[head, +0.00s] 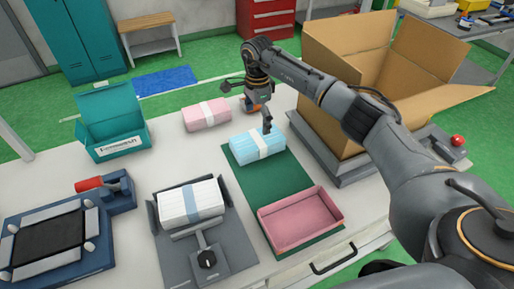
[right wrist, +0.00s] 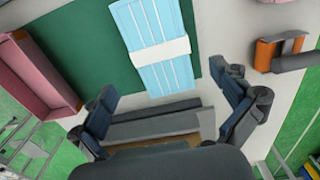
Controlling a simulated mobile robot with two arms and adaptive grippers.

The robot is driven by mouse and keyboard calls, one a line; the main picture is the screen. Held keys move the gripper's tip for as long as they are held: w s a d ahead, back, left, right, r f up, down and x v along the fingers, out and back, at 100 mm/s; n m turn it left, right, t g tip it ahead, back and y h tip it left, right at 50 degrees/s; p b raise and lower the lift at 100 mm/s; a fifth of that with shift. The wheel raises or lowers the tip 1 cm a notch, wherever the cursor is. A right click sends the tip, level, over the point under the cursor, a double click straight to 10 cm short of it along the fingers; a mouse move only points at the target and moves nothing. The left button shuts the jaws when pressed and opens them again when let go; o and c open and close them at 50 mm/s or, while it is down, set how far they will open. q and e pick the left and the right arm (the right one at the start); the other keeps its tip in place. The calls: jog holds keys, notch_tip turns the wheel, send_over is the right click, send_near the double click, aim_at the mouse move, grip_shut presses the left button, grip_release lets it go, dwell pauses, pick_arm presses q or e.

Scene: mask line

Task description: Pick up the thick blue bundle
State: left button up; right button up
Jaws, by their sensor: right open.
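The thick blue bundle (head: 257,147), light blue with a white paper band, lies flat on the green mat (head: 262,180). It also shows in the right wrist view (right wrist: 151,70), at the top middle. My right gripper (head: 247,106) is open and empty, above and behind the bundle in the head view. In the right wrist view its two spread fingers (right wrist: 162,82) point toward the bundle, which lies beyond the tips and apart from them. My left gripper is not in view.
A pink bundle (head: 206,115) lies behind left. A white bundle (head: 190,203) sits in a grey fixture. An open pink tray (head: 300,220) is on the mat's front. A large open cardboard box (head: 335,80) stands at right. An orange-and-grey tool (right wrist: 268,52) lies near the gripper.

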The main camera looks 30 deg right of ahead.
aim_at(257, 138)
notch_tip(257, 138, down, 8)
jog(key=b, duration=0.4)
jog(key=shift+f, duration=0.2)
jog(key=shift+w+f+b, duration=0.1)
jog(key=shift+f+b, duration=0.25)
jog(key=shift+f, duration=0.1)
jog(key=shift+r, duration=0.1)
jog(key=shift+c, duration=0.2)
jog(key=c, duration=1)
